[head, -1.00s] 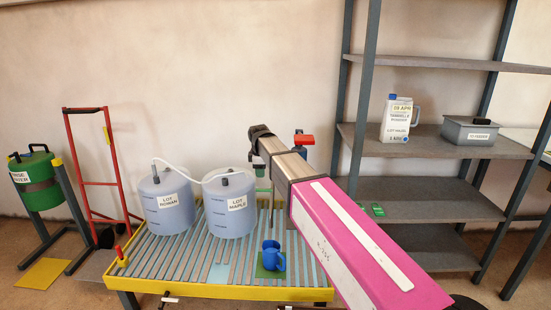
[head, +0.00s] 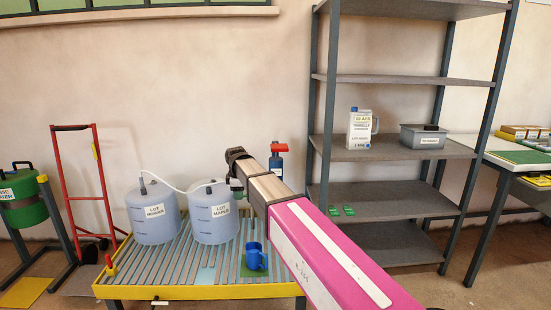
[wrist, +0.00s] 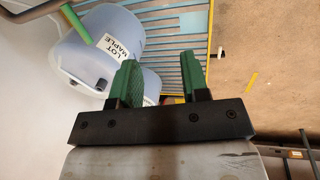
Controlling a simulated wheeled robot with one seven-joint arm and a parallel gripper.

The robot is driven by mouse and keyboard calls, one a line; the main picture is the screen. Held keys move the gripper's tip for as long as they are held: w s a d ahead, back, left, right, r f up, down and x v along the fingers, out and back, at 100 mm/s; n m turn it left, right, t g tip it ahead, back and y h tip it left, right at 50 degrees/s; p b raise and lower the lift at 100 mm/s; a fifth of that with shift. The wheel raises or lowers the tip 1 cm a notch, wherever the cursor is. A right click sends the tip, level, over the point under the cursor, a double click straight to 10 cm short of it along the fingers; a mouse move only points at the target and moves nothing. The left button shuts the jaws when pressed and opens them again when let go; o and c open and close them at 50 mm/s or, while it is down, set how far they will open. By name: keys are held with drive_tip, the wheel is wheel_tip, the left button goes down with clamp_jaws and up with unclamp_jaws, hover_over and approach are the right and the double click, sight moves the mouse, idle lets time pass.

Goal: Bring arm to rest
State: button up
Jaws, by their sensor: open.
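My arm, with a pink link (head: 335,262) and a metal link (head: 262,180), reaches from the lower right over the slatted table in the head view. In the wrist view my gripper (wrist: 163,76) has its two green fingers spread apart with nothing between them. The LOT MAPLE container (wrist: 100,45) lies beyond the left finger there, with no clear contact. In the head view the gripper's fingers are mostly hidden at the arm's far end.
The yellow-edged slatted table (head: 200,292) holds the LOT ROWAN container (head: 152,212), LOT MAPLE container (head: 213,212) and a blue mug (head: 256,257). A blue bottle with red top (head: 276,162) stands behind the arm. A shelf rack (head: 385,200) stands right; a red hand truck (head: 75,180) left.

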drive_tip(key=s+d+f+m, duration=0.6)
drive_tip(key=s+d+f, duration=0.1)
drive_tip(key=d, duration=0.4)
drive_tip(key=s+d+f+m+g, duration=0.1)
drive_tip(key=s+d+f+m, duration=0.5)
drive_tip(key=d, duration=0.6)
drive_tip(key=s+d+f+m+g, duration=0.1)
drive_tip(key=s+d+f+m, duration=0.5)
drive_tip(key=d, duration=0.5)
drive_tip(key=s+f, duration=0.2)
drive_tip(key=s, duration=0.1)
drive_tip(key=shift+s+d+f, duration=0.15)
drive_tip(key=shift+s+d, duration=0.05)
drive_tip(key=shift+s, duration=0.2)
